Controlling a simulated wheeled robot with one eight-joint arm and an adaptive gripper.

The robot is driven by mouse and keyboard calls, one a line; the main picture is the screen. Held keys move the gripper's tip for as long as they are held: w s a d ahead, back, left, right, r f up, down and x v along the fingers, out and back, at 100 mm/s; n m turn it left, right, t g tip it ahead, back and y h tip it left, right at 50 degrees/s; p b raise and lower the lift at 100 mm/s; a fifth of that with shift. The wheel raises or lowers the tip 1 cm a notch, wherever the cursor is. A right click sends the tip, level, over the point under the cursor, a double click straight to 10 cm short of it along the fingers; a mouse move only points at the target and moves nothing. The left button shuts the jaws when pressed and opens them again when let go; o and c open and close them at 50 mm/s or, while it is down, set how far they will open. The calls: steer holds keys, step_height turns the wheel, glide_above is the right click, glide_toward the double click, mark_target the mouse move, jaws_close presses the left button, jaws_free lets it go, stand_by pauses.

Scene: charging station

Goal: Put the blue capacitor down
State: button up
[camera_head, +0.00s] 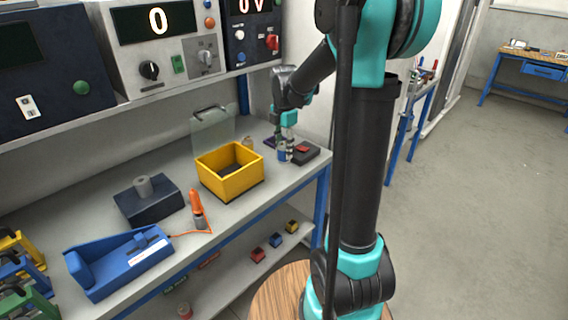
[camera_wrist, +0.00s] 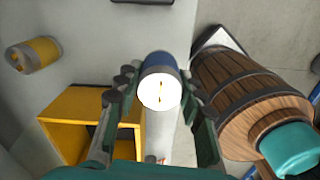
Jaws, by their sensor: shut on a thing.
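The blue capacitor (camera_wrist: 160,65) sits between the fingers of my gripper (camera_wrist: 158,80) in the wrist view, with its pale round end facing the camera. My gripper is shut on it. In the head view my gripper (camera_head: 287,135) points down at the far right end of the bench, with the blue capacitor (camera_head: 283,152) below it. The capacitor looks upright and close to the bench top (camera_head: 275,186); I cannot tell whether it touches.
A yellow bin (camera_head: 232,183) stands left of my gripper. A dark box with a red top (camera_head: 305,153) is close on the right. A yellow cylinder (camera_wrist: 36,54) lies at the wrist view's upper left.

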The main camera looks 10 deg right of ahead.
mark_target(284, 162)
steer(key=shift+f, duration=3.05)
steer(key=shift+f, duration=0.1)
steer(key=o, duration=0.7)
steer(key=shift+f, duration=0.1)
steer(key=o, duration=0.5)
